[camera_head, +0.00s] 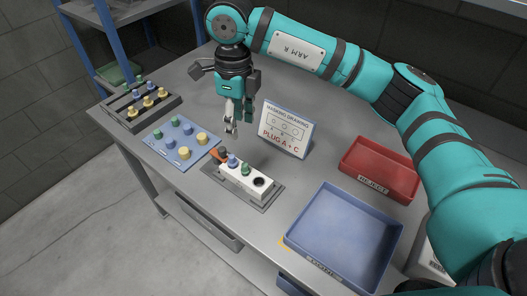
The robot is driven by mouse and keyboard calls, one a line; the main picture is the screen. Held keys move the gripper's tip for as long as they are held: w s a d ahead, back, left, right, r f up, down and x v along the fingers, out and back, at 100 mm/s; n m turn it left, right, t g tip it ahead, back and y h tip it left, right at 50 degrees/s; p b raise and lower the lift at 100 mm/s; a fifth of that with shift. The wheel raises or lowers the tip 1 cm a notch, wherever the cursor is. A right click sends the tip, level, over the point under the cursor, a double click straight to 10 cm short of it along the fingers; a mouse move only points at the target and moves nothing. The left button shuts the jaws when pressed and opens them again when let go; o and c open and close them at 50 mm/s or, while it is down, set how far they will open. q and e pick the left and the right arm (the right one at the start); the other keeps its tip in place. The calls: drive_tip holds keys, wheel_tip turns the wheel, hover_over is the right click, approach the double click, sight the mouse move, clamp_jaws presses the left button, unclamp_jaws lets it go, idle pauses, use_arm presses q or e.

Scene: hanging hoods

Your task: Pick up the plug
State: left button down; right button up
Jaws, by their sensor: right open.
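Several plugs stand in groups, and I cannot tell which one is meant. A blue mat (160,146) holds green, blue and yellow plugs, among them a yellow plug (202,138) at its right edge. A white block (248,184) carries a blue plug (233,161), a green plug (246,169), a dark piece with orange at its left end, and a dark round hole on the right. My right gripper (232,127) points down above the table, between the mat and the sign, behind the white block. It is open and empty. My left gripper is not in view.
A sign (287,127) reading "MASKING DRAWING, PLUG A + C" stands right of the gripper. A dark rack (160,117) of plugs is at the far left. A red reject tray (378,180) and a blue tray (345,228) are on the right. Bare table lies behind the sign.

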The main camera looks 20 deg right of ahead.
drive_tip(key=w+d, duration=0.1)
drive_tip(key=d, duration=0.1)
drive_tip(key=p, duration=0.2)
approach(245, 164)
drive_tip(key=shift+s+a, duration=0.2)
drive_tip(key=shift+s, duration=0.15)
drive_tip(key=f, duration=0.1)
drive_tip(key=f+p, duration=0.1)
drive_tip(key=f, duration=0.3)
drive_tip(key=shift+w+d+f+p, duration=0.15)
drive_tip(key=shift+d+f+p, duration=0.1)
drive_tip(key=shift+p, duration=0.15)
drive_tip(key=shift+f, duration=0.1)
wheel_tip(245, 164, down, 4)
drive_tip(key=p, duration=0.2)
drive_tip(key=shift+a+f+p, duration=0.15)
drive_tip(key=shift+a+p, duration=0.05)
drive_tip(key=shift+p, duration=0.1)
drive_tip(key=shift+f, duration=0.3)
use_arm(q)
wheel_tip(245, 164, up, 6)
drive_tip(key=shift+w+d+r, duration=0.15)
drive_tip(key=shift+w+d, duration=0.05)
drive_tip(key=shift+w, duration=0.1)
use_arm(e)
drive_tip(key=shift+f, duration=0.15)
drive_tip(key=c, duration=0.8)
